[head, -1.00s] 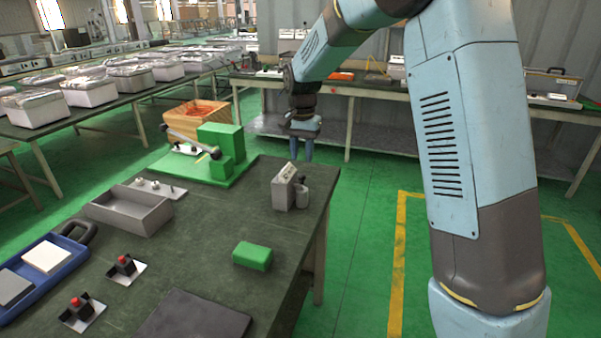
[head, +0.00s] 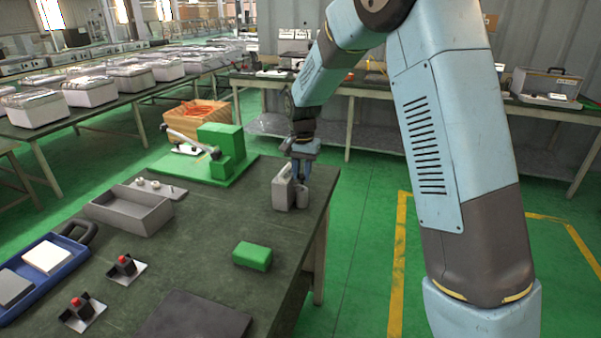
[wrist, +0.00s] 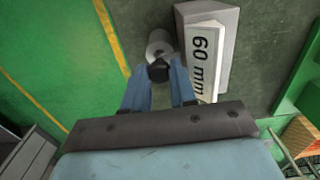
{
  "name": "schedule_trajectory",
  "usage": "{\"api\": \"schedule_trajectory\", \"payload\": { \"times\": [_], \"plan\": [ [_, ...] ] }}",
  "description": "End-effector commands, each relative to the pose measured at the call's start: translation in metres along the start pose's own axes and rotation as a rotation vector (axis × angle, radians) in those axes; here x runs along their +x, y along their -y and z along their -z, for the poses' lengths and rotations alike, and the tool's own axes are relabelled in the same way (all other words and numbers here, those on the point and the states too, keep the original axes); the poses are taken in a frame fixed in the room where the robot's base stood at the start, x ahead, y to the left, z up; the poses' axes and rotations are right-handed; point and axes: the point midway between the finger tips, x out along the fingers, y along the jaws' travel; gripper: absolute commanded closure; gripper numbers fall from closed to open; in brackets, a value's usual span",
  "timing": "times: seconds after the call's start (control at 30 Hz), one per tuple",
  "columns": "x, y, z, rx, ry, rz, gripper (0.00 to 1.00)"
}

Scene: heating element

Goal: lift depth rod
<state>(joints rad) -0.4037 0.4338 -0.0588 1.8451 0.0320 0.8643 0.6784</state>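The depth rod (head: 302,196), a short grey cylinder, stands by the table's right edge, beside a grey block (head: 282,191). In the wrist view the rod (wrist: 160,42) has a black knob at its near end, and the block (wrist: 213,50) reads "60 mm". My gripper (head: 300,178) is right above the rod in the head view. In the wrist view its two blue fingers (wrist: 158,72) are spread, with the black knob between or just beyond their tips. Whether the fingers touch the knob cannot be told.
A green block (head: 252,256) lies nearer on the table. A green fixture with a lever (head: 221,150) stands at the table's far end. A grey open box (head: 130,212), two red buttons and a blue tray (head: 55,275) are to the left. The tabletop's right edge is close to the rod.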

Motion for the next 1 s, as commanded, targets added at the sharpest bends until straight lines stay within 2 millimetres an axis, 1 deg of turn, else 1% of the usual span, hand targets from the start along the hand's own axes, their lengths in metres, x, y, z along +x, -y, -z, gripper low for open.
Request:
{"api": "schedule_trajectory", "payload": {
  "times": [0.03, 0.2, 0.6, 0.67, 0.8, 0.9, 1.0],
  "plan": [
    [0.000, 0.001, 0.000, -0.001, -0.001, 0.001, 0.83],
    [-0.001, 0.001, 0.000, -0.001, -0.001, 0.002, 0.99],
    [-0.003, 0.002, 0.000, -0.001, -0.002, 0.003, 1.00],
    [-0.010, 0.002, 0.001, -0.001, -0.004, 0.005, 1.00],
    [-0.040, 0.002, 0.001, -0.001, -0.005, 0.006, 1.00],
    [-0.058, 0.002, 0.001, -0.001, -0.005, 0.006, 1.00],
    [-0.069, 0.002, 0.000, -0.001, -0.003, 0.005, 1.00]
  ]
}}
